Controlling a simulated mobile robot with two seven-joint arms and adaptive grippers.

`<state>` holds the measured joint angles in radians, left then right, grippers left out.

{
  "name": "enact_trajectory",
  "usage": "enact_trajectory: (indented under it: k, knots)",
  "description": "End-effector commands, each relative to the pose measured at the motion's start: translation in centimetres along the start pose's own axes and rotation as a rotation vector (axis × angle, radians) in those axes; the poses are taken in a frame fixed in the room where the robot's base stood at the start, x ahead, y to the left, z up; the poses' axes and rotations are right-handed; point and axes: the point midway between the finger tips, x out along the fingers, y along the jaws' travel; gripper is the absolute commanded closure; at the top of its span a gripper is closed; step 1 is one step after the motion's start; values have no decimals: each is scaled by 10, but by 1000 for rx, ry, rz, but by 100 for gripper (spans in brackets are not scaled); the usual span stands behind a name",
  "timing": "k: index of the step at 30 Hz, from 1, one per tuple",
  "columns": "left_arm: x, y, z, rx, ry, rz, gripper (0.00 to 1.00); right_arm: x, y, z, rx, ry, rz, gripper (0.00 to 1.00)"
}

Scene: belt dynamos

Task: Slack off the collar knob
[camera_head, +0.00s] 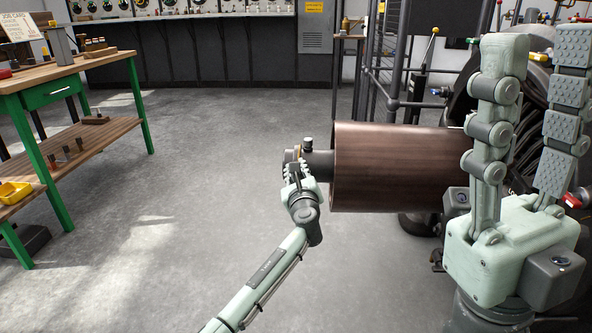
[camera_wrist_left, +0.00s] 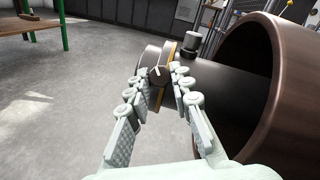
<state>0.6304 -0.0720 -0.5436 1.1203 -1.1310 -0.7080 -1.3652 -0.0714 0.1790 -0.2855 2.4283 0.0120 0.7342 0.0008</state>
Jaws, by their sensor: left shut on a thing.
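A large copper-brown drum (camera_head: 395,170) lies on its side with a dark shaft (camera_head: 320,164) coming out of its left end. A round collar (camera_head: 291,157) with an orange-edged ring sits at the shaft's outer end. In the left wrist view, a dark knob (camera_wrist_left: 158,76) with a white pointer line faces me on the collar. My left gripper (camera_wrist_left: 159,78) is shut on this knob, one finger on each side; it also shows in the head view (camera_head: 299,169). My right gripper (camera_head: 541,50) points up at the right, open and empty, with its fingers apart.
A short dark upright post (camera_head: 308,144) with a lighter cap stands on the shaft beside the collar. A green-legged wooden workbench (camera_head: 85,66) stands at the left with a yellow bin (camera_head: 14,192). Machinery and railings fill the right. The floor between is clear.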

Motion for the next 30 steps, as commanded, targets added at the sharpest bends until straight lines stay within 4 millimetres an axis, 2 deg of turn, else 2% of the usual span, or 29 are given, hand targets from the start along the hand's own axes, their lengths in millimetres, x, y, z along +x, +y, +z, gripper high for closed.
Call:
enact_trajectory:
  k: [11, 12, 16, 25, 30]
  knots:
    - [0, 0, -1, -4, 2, 2, 100, 0, 0, 0, 0, 0, 2, 60]
    - [0, 0, -1, -4, 2, 2, 75, 0, 0, 0, 0, 0, 3, 60]
    - [0, 0, -1, -4, 1, 1, 59, 0, 1, 0, 0, 1, 5, 60]
    - [-1, 0, 0, -4, 1, 2, 57, 0, 0, 1, 0, -1, 2, 60]
    - [-18, 0, -2, -5, 2, 1, 57, 0, 0, 1, 0, -1, 2, 60]
